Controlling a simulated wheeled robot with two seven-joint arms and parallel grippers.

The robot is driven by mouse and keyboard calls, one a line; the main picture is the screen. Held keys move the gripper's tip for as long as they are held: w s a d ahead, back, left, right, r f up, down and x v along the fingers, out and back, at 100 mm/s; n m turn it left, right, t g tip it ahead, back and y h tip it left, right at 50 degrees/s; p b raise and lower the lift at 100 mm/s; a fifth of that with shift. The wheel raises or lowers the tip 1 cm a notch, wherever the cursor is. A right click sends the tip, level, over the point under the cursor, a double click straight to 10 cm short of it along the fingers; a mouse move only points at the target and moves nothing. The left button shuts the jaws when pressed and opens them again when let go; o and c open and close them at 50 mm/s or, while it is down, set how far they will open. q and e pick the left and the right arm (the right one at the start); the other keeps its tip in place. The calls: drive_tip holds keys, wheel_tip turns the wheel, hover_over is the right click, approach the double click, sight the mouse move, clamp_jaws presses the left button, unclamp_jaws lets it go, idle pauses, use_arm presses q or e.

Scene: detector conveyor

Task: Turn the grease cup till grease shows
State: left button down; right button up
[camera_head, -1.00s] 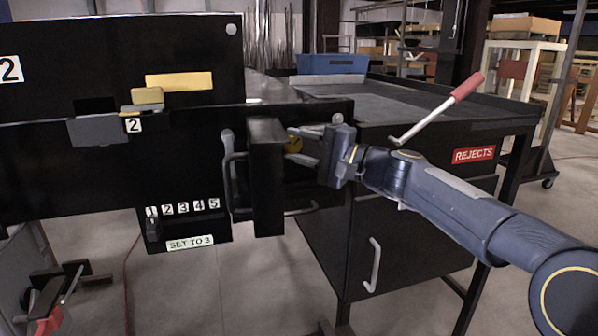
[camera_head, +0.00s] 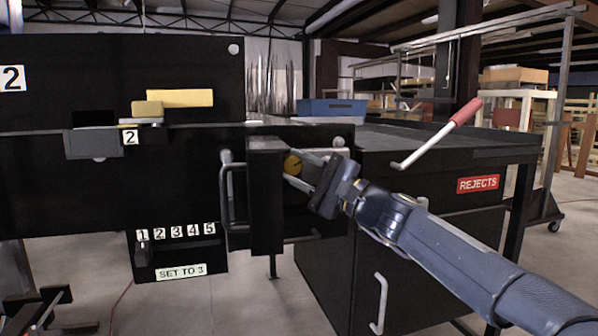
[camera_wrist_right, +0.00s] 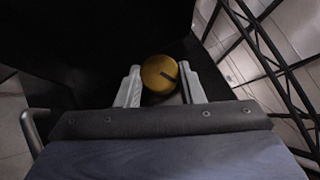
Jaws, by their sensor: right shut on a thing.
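The grease cup is a round brass cap (camera_head: 292,165) on the side of the black machine, just right of an upright black housing (camera_head: 266,200). My right gripper (camera_head: 296,168) reaches it from the right, its fingers shut on the cup. In the right wrist view the brass cup (camera_wrist_right: 160,74) sits between the two pale fingers (camera_wrist_right: 160,88), with a dark mark on its face at the right. No grease can be made out around it. My left gripper is not in view.
A grey handle (camera_head: 232,195) stands left of the housing. A lever with a red grip (camera_head: 466,111) rises over the bench with the REJECTS label (camera_head: 478,184). A numbered selector plate (camera_head: 178,245) hangs below. A blue bin (camera_head: 332,108) stands behind.

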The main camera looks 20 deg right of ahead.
drive_tip(key=shift+f, duration=0.1)
drive_tip(key=o, duration=1)
drive_tip(key=v, duration=0.8)
drive_tip(key=shift+b, duration=0.3)
